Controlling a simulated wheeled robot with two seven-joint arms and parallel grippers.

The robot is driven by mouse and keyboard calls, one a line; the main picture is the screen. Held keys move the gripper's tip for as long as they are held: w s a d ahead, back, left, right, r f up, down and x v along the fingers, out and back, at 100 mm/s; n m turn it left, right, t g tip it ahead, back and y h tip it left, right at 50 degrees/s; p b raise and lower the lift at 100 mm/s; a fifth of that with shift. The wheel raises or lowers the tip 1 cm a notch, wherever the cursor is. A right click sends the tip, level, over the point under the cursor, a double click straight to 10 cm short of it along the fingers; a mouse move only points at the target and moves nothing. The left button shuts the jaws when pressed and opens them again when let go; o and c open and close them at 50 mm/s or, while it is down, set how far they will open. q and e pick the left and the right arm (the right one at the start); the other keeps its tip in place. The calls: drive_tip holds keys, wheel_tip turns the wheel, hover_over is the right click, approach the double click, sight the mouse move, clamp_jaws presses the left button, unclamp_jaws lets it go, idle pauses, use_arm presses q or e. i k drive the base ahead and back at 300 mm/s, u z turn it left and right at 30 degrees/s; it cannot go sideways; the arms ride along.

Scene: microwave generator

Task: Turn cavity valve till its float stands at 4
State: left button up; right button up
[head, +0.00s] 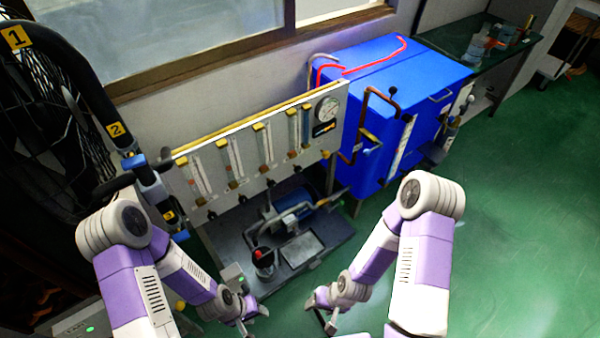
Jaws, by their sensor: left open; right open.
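A grey flowmeter panel (213,174) stands below the window, with several upright glass float tubes, such as one flowmeter (234,158), and dark valve knobs along its lower edge, such as one knob (270,183). The labels and float readings are too small to read, so I cannot tell which is the cavity valve. My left gripper (254,318) is open, low in front of the panel and apart from it. My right gripper (320,312) is open, low and to the right of the left one. Neither touches a knob.
A pump unit (290,222) sits on a dark base plate (328,236) below the panel. A blue cabinet (375,85) with pipes stands right of the panel. A large fan (45,130) stands at the left. Green floor (520,200) is clear at the right.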

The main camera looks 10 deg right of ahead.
sight(298, 170)
drive_tip(key=u, duration=1.5)
drive_tip(key=k, duration=0.55)
drive_tip(key=z, duration=0.7)
drive_tip(key=i, duration=0.85)
